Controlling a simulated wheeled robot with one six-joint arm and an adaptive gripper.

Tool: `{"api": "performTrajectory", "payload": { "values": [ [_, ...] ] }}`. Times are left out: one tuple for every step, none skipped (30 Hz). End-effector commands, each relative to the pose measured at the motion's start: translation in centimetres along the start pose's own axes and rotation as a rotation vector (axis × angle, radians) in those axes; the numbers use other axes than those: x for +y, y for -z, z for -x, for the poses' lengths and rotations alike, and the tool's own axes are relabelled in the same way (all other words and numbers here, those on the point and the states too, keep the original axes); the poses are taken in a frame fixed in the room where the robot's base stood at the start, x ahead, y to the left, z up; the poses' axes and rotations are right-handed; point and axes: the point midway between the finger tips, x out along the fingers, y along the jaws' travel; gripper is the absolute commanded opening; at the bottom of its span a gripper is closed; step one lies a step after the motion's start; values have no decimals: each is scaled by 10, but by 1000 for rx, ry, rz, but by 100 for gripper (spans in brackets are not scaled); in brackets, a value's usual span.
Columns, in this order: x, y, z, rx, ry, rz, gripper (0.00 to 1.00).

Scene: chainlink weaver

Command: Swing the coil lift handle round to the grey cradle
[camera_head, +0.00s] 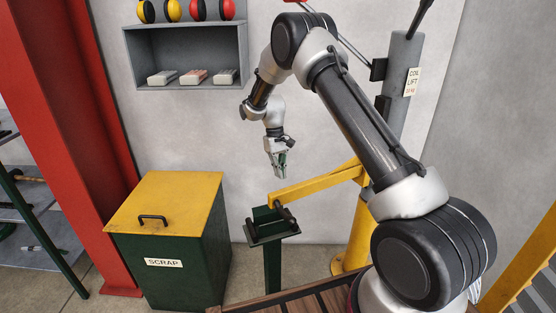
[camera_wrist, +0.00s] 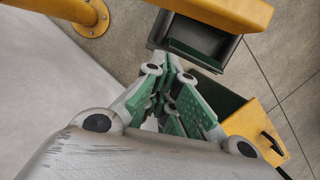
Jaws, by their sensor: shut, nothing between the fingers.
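The coil lift's yellow boom (camera_head: 318,183) reaches left from a yellow post (camera_head: 362,225). A dark handle (camera_head: 285,213) shows at its left end, at the dark grey cradle (camera_head: 262,240) on a green stand (camera_head: 273,268). I cannot tell whether the handle rests in the cradle or hangs just over it. In the wrist view the boom (camera_wrist: 225,10) crosses the top, with the grey cradle (camera_wrist: 196,50) below it. My gripper (camera_head: 279,173) is shut and empty, pointing down above the boom's left end and apart from it. Its green-padded fingers (camera_wrist: 172,75) also show in the wrist view.
A green scrap bin with a yellow lid (camera_head: 166,203) stands left of the cradle. A grey wall shelf (camera_head: 188,83) hangs behind. A grey column (camera_head: 402,75) labelled coil lift stands at the right. A red pillar (camera_head: 70,130) is at the left. Air around my gripper is clear.

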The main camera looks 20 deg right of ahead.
Motion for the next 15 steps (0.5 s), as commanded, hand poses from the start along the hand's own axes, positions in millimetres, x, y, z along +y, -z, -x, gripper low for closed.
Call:
{"api": "performTrajectory", "payload": {
  "values": [
    [0,-1,-11,-3,0,0,0],
    [0,-1,-17,-3,0,0,0],
    [0,-5,-19,0,0,0,0],
    [0,-11,-19,0,0,0,0],
    [0,-16,-20,-1,0,0,0],
    [0,-21,-21,1,0,0,0],
    [0,-25,-22,0,0,0,0],
    [0,-28,-23,0,0,0,0],
    [0,-31,-24,0,0,0,0],
    [0,-33,-25,1,0,0,0],
    [0,-35,-25,1,0,0,0],
    [0,-37,-26,0,0,0,0],
    [0,-38,-26,1,0,0,0],
    [0,-38,-26,1,0,0,0],
    [0,-39,-26,1,0,0,0]
  ]
}}
